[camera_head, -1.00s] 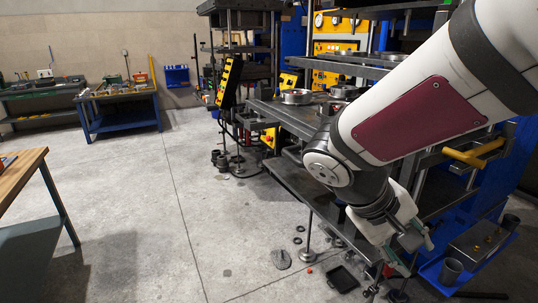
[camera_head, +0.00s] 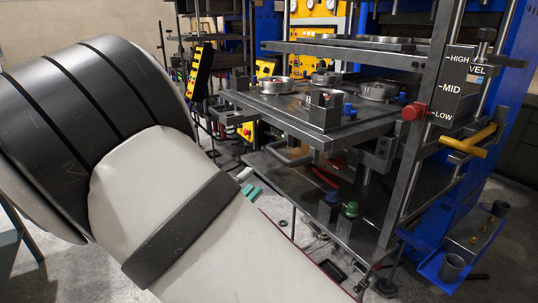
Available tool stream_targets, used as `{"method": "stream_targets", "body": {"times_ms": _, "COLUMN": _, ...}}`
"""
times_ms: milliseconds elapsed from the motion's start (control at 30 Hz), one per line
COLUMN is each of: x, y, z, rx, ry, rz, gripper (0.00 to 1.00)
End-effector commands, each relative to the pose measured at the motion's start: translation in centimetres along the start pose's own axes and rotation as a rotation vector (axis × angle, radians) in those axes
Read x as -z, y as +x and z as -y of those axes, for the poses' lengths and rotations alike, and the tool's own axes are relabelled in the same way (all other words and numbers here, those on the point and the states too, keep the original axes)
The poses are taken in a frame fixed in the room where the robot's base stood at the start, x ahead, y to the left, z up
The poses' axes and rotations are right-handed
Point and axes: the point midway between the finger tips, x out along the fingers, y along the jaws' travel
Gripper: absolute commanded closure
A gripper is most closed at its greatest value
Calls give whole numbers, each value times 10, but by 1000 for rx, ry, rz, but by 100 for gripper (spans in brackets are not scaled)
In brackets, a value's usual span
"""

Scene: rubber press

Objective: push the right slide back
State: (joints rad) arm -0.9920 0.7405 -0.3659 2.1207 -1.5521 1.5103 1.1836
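The press's slide is a dark flat plate (camera_head: 262,103) sticking out to the front left at mid height. I cannot tell for sure that it is the one called right. It bears round metal mould parts (camera_head: 378,91) and a dark block (camera_head: 324,110). A bent bar handle (camera_head: 291,157) hangs under its front edge. My arm fills the lower left and hides most of my gripper. Only small teal pieces, which look like its fingertips (camera_head: 250,188), show past the arm's edge, below and left of the handle. Whether they are open or shut is hidden, and no contact with the slide shows.
A lower shelf (camera_head: 290,190) lies under the slide, with green and blue knobs (camera_head: 350,209) at its front. A post with a red knob (camera_head: 412,112) and a HIGH/MID/LOW plate (camera_head: 456,90) stands right, near a yellow handle (camera_head: 470,143). A blue tray (camera_head: 430,262) sits low right.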

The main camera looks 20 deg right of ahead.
Motion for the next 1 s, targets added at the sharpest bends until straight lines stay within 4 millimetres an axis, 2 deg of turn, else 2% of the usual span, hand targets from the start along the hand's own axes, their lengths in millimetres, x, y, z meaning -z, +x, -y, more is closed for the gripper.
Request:
{"method": "stream_targets", "body": {"times_ms": 600, "x": -3, "y": 110, "z": 0, "rx": 3, "ry": 0, "rz": 5, "gripper": 62}}
{"method": "stream_targets", "body": {"times_ms": 800, "x": -2, "y": 127, "z": 0, "rx": 4, "ry": 0, "rz": 4, "gripper": 62}}
{"method": "stream_targets", "body": {"times_ms": 1000, "x": -2, "y": 131, "z": 1, "rx": 4, "ry": -1, "rz": 3, "gripper": 62}}
